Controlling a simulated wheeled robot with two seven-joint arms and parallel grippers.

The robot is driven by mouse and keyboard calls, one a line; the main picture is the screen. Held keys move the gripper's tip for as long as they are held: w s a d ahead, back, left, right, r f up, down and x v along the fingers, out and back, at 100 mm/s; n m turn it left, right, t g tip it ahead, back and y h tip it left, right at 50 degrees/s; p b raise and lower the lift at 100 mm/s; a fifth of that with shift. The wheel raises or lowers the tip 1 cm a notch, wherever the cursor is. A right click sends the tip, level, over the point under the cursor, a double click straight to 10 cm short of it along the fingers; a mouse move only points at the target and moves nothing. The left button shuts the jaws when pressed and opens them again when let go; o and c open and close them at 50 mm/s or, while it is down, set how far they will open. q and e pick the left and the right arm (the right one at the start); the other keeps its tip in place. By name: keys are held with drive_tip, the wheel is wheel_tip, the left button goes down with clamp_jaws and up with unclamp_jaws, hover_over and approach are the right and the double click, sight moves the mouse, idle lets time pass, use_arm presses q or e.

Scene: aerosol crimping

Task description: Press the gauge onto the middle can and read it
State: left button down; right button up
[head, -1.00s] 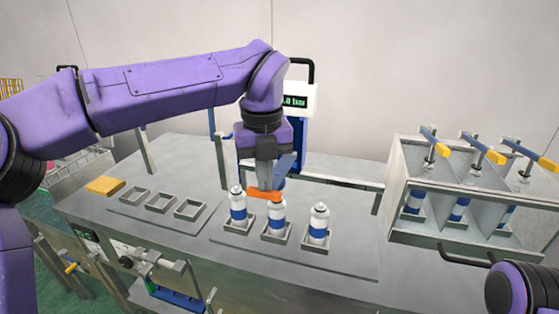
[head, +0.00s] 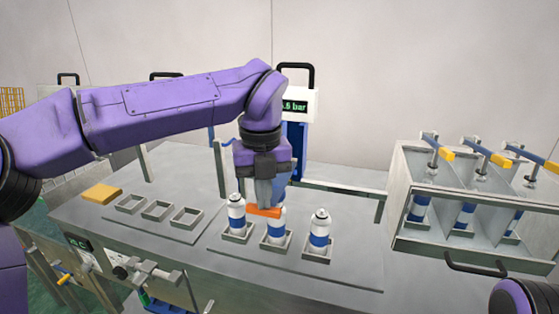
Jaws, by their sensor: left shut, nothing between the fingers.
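Three white cans with blue bands stand upright in square holders on the plate: the left can (head: 237,213), the middle can (head: 275,227) and the right can (head: 319,232). My left gripper (head: 266,203) is shut, pointing down directly over the middle can. An orange piece (head: 263,211) sits at its fingertips, across the top of the middle can, and hides that top. I cannot tell if it touches the valve. The gauge display (head: 296,106) behind shows ".5 bar" in green; its first digit is hidden by my left arm. My right gripper is out of view.
A grey rack (head: 468,248) with cans and yellow-handled clamps stands at the right. The bench is clear between the right can and the rack.

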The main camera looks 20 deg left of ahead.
use_arm(q)
wheel_tip(320, 180, up, 14)
drive_tip(key=w+p, duration=0.2)
drive_tip(key=p, duration=1.2)
drive_tip(key=shift+r, duration=0.15)
drive_tip(key=shift+w, duration=0.1)
